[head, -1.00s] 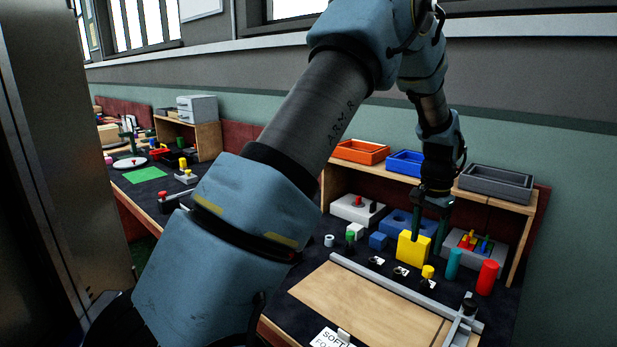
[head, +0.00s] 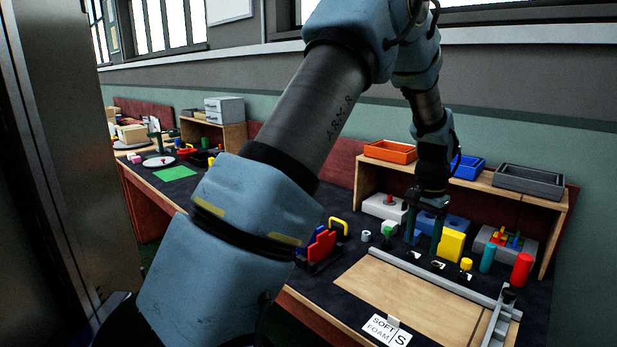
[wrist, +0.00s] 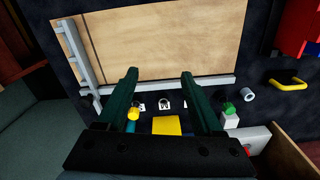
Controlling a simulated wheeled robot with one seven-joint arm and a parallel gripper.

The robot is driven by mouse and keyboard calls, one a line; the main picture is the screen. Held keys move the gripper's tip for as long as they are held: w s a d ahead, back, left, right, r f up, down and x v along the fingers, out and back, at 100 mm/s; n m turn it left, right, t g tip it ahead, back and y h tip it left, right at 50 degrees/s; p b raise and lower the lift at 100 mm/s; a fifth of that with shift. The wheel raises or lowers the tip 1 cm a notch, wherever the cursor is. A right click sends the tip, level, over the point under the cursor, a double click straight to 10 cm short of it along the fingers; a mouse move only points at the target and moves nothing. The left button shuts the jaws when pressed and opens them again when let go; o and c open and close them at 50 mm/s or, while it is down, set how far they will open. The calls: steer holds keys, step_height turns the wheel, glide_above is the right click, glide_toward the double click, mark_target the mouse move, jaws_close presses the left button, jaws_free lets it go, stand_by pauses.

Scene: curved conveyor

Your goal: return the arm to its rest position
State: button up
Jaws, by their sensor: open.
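My gripper (head: 424,225) hangs from my arm over the back part of the workbench, fingers pointing down. Its two dark green fingers (wrist: 160,100) are apart with nothing between them in the wrist view. A yellow block (head: 451,246) stands just right of the fingers in the head view. In the wrist view the yellow block (wrist: 166,125) shows low between the fingers, partly hidden by the gripper body. My upper arm crosses the middle of the head view and hides part of the bench.
Orange (head: 390,151), blue (head: 467,168) and grey (head: 528,182) trays sit on the shelf behind my gripper. Teal (head: 488,258) and red (head: 522,270) cylinders stand to the right. A wooden board (head: 410,299) with a metal rail lies in front. A second bench is at left.

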steer(key=s+a+r+n, duration=0.1)
steer(key=a+r+n, duration=0.15)
steer(key=a, duration=0.75)
steer(key=s+a+r+n, duration=0.1)
steer(key=a+r+n, duration=0.15)
steer(key=a, duration=0.85)
steer(key=s+a+n+t, duration=0.1)
steer(key=s+a+n, duration=0.3)
steer(key=s+a, duration=0.5)
steer(key=a, duration=0.3)
steer(key=shift+s+a+f+n, duration=0.3)
steer(key=shift+f, duration=0.05)
